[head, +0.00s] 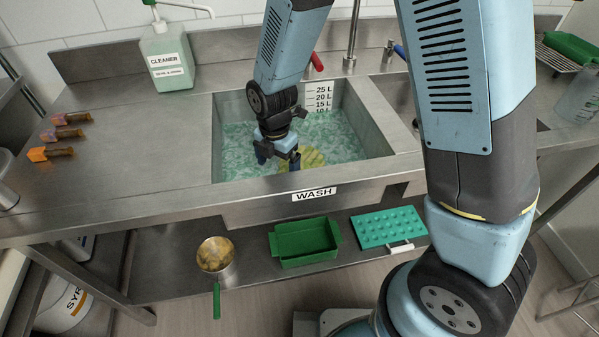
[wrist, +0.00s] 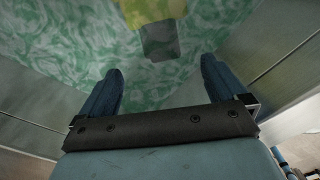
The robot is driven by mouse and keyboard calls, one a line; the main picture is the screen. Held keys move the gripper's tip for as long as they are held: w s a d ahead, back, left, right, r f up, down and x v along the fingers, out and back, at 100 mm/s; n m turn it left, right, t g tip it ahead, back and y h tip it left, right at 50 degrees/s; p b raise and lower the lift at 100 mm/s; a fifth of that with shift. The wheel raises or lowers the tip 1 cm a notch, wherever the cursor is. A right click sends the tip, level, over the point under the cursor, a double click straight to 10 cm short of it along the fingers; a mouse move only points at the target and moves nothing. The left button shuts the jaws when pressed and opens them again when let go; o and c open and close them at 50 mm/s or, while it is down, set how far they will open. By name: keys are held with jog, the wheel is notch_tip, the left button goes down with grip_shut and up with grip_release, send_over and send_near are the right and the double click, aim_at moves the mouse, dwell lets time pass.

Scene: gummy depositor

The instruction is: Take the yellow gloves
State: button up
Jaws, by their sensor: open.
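A yellow item (head: 313,157), which looks like the yellow gloves, lies in the wash sink (head: 384,118) among greenish, foamy water. Its full shape is hidden by my gripper and the water. It also shows at the top edge of the wrist view (wrist: 150,10), beyond my fingertips. My gripper (head: 279,157) is over the front part of the sink, pointing down, just left of the yellow item. In the wrist view my gripper (wrist: 160,72) has its two blue fingers apart with nothing between them.
A grey block (wrist: 160,42) shows beside the yellow item; I cannot tell what it is. The sink walls close in around my gripper. A cleaner bottle (head: 168,58) stands behind left. Orange-brown pieces (head: 62,134) lie on the left counter. A green tray (head: 305,242) sits below.

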jog(key=shift+w+f, duration=0.2)
jog(key=shift+f, duration=5.5)
jog(key=c, duration=1.2)
jog(key=shift+r, duration=5)
